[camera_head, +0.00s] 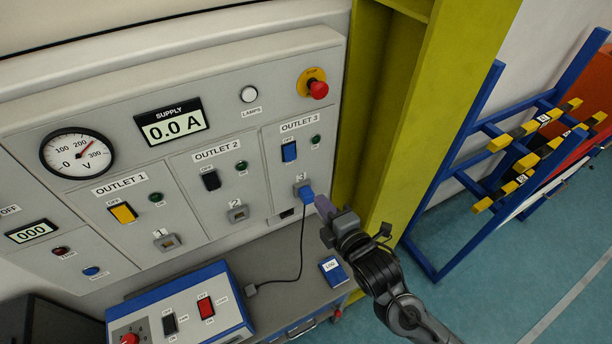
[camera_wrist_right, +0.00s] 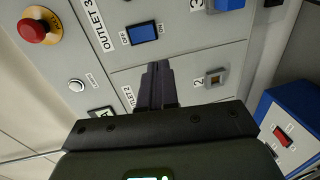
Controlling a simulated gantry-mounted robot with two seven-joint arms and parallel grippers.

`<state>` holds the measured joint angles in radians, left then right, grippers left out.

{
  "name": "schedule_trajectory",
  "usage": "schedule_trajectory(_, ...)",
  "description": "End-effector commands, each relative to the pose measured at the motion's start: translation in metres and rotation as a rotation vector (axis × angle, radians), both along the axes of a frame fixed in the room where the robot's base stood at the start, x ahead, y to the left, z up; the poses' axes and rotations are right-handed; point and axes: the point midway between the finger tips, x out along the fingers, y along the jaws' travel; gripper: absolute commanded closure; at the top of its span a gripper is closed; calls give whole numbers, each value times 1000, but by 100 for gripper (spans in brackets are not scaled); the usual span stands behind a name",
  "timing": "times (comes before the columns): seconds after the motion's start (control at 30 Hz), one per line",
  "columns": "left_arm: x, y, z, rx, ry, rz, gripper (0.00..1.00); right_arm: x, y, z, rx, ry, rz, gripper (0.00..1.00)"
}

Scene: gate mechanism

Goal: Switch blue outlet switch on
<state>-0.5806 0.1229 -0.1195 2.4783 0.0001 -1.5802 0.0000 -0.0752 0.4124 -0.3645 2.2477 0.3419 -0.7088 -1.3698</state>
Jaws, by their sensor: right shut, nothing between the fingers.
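The blue outlet switch (camera_head: 289,151) sits on the grey panel under the OUTLET 3 label, with a small dark green lamp to its right. Which way it is tipped I cannot tell. It also shows in the right wrist view (camera_wrist_right: 144,33), between its OFF and ON labels, just beyond my fingertips. My right gripper (camera_head: 325,207) is shut and empty, below and to the right of the switch in the head view. Its closed fingers show in the right wrist view (camera_wrist_right: 158,68) and look apart from the switch. My left gripper is not in view.
A blue plug (camera_head: 307,194) with a black cable is in socket 3, close to my right gripper. A black switch (camera_head: 211,180), a yellow switch (camera_head: 122,212) and a red emergency button (camera_head: 318,89) share the panel. A yellow-green post (camera_head: 405,130) stands to the right.

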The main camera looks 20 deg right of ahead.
Motion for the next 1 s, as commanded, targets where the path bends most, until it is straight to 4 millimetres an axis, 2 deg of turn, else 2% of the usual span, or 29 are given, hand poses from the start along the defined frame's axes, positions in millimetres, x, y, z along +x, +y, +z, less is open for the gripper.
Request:
schedule_trajectory(0.2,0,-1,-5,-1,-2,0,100,7,-1,11,-5,-34,1,100)
schedule_trajectory(0.67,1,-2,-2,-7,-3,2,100,12,-1,12,-5,-33,-1,100)
schedule_trajectory(0.87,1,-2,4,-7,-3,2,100,34,1,10,-4,-33,-1,100)
schedule_trajectory(1.0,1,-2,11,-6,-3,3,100,59,2,7,-4,-33,-1,100)
